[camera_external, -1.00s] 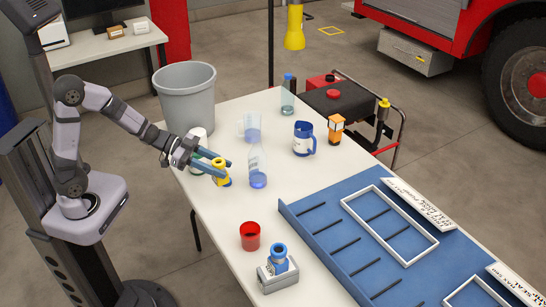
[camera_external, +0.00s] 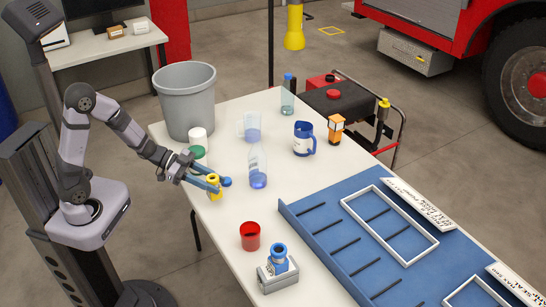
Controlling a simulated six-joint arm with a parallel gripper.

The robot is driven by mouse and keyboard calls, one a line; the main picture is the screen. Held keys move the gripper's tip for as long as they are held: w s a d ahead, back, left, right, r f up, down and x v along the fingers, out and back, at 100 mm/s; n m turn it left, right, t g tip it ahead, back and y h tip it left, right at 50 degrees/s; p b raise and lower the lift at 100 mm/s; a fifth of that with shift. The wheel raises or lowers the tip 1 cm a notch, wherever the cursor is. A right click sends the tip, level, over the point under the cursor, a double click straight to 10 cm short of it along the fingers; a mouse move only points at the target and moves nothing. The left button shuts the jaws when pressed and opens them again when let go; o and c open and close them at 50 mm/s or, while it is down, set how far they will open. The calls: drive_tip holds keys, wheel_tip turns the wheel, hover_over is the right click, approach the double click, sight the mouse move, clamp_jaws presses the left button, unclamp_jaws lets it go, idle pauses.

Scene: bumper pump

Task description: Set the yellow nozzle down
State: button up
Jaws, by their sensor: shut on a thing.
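The yellow nozzle (camera_external: 213,186) is between the blue fingers of my gripper (camera_external: 218,185), which is shut on it. The nozzle looks upright and sits at the left edge of the white table (camera_external: 215,228). I cannot tell whether its base touches the tabletop. The fingers partly cover the nozzle.
A white-lidded container (camera_external: 197,137) and a green round item (camera_external: 198,152) stand behind my gripper. A clear bottle (camera_external: 258,168) is to the right. A red cup (camera_external: 250,237) and a blue-topped grey device (camera_external: 278,265) stand in front. The tabletop between nozzle and red cup is clear.

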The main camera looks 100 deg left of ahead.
drive_tip(key=shift+f+b, duration=0.6)
drive_tip(key=shift+f, duration=1.25)
drive_tip(key=shift+f, duration=0.2)
drive_tip(key=o, duration=1.2)
drive_tip(key=shift+o, duration=0.2)
